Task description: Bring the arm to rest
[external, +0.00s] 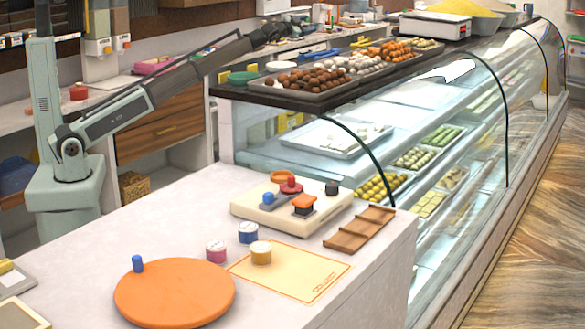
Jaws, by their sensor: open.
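My gripper (279,30) is at the far end of my outstretched arm, in the upper middle of the external view. It is open and looks empty, though its fingers are small and dark against the cluttered back counter. It appears up in the air near the back left of the dark display top (262,93). I cannot tell its exact height or distance from the things behind it. My arm reaches from its base at the left up and to the right.
The front counter holds an orange round board (175,293), a yellow mat (292,271), small jars (248,232), a cream block (290,212) with colored pieces and a brown slotted rack (359,229). A tray of sweets (318,94) sits on the glass display case (490,80).

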